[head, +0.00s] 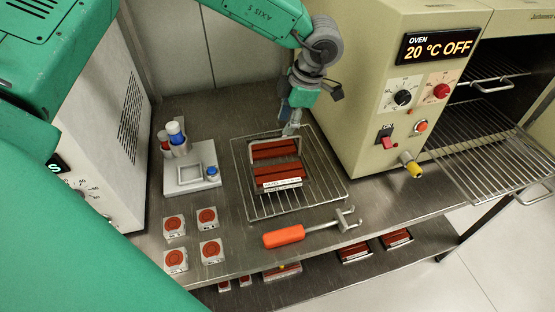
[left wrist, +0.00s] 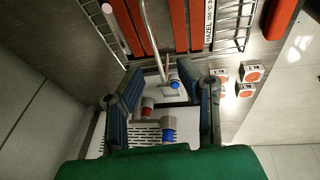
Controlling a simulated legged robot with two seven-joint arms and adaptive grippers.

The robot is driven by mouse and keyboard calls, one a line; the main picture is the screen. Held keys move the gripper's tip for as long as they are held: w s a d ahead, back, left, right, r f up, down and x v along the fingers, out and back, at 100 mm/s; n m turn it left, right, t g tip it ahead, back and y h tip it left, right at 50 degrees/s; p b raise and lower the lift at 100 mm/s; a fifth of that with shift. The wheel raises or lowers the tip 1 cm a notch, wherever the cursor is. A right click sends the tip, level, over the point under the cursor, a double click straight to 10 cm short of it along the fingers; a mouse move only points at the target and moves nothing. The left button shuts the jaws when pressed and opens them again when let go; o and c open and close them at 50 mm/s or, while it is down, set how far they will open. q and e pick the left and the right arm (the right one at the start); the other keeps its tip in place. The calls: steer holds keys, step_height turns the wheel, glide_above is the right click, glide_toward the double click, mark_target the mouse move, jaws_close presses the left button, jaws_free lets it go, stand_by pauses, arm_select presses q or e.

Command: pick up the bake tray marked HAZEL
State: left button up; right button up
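The bake tray marked HAZEL (head: 277,173) carries dark red strips and lies on a wire rack on the bench. Its white label (head: 280,185) faces the front; the HAZEL lettering reads in the left wrist view (left wrist: 209,22). A thin metal handle bar (left wrist: 152,42) runs from the tray toward the gap between my fingers. My left gripper (head: 293,122) is above the tray's back right corner in the head view. In the left wrist view its two fingers (left wrist: 166,108) are apart, with nothing clamped between them. Whether a finger touches the bar cannot be told. My right gripper is not in view.
The wire rack (head: 332,185) stands beside the oven (head: 385,110), which reads 20 °C OFF; an oven shelf (head: 480,160) juts out right. An orange-handled tool (head: 285,236) lies in front. A white holder (head: 190,178) and several red-disc blocks (head: 208,217) are left. More trays (head: 355,252) sit below.

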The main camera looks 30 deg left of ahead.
mark_target(277, 139)
arm_select(q)
steer(key=shift+a+p+x, duration=0.15)
steer(key=shift+p+x, duration=0.05)
steer(key=shift+x, duration=1.85)
steer(key=shift+a+p+x, duration=0.2)
steer(key=shift+x, duration=1.85)
steer(key=shift+w+a+r, duration=0.15)
steer(key=shift+a, duration=0.05)
jaws_close()
